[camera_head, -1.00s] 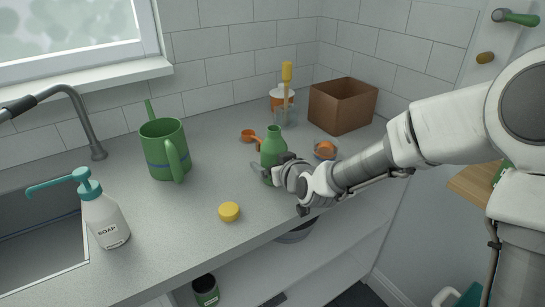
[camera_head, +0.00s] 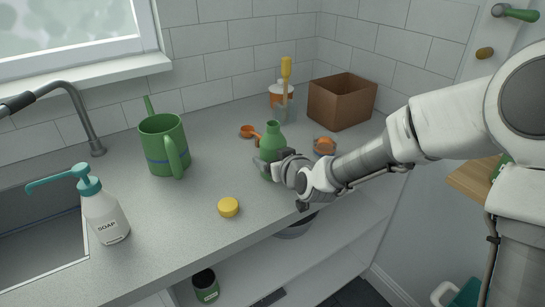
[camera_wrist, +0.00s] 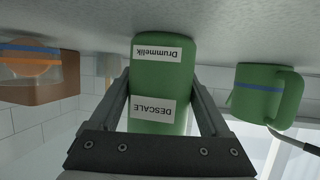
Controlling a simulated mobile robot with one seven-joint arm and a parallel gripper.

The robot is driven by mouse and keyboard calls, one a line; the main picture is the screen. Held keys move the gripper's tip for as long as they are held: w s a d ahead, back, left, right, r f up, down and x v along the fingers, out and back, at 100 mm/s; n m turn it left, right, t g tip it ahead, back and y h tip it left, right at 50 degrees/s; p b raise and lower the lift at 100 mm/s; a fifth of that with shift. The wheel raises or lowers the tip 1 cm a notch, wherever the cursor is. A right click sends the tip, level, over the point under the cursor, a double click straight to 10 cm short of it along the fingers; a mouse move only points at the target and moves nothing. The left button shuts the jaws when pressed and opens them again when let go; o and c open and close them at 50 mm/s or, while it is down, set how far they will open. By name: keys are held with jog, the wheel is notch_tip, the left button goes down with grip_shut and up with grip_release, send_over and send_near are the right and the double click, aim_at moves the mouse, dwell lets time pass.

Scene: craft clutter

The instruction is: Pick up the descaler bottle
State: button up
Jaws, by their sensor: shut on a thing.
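The descaler bottle (camera_head: 271,145) is green with a narrow neck and stands upright on the counter in the head view, its lower part partly hidden by my gripper. In the wrist view the bottle (camera_wrist: 161,80) appears upside down, with white labels reading "Drummelik" and "DESCALE". My gripper (camera_head: 270,167) is shut on the bottle, one finger on each side of its body. The fingers also show on both sides of it in the wrist view (camera_wrist: 160,100). I cannot tell whether its base is clear of the counter.
An orange scoop (camera_head: 248,131) lies behind the bottle, and an orange-topped item (camera_head: 325,146) sits to its right. A yellow lid (camera_head: 228,207) lies in front. A brown box (camera_head: 341,103), a green watering can (camera_head: 160,150) and a soap bottle (camera_head: 105,217) stand around. The counter's left middle is clear.

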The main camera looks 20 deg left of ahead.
jog(key=shift+r, duration=0.3)
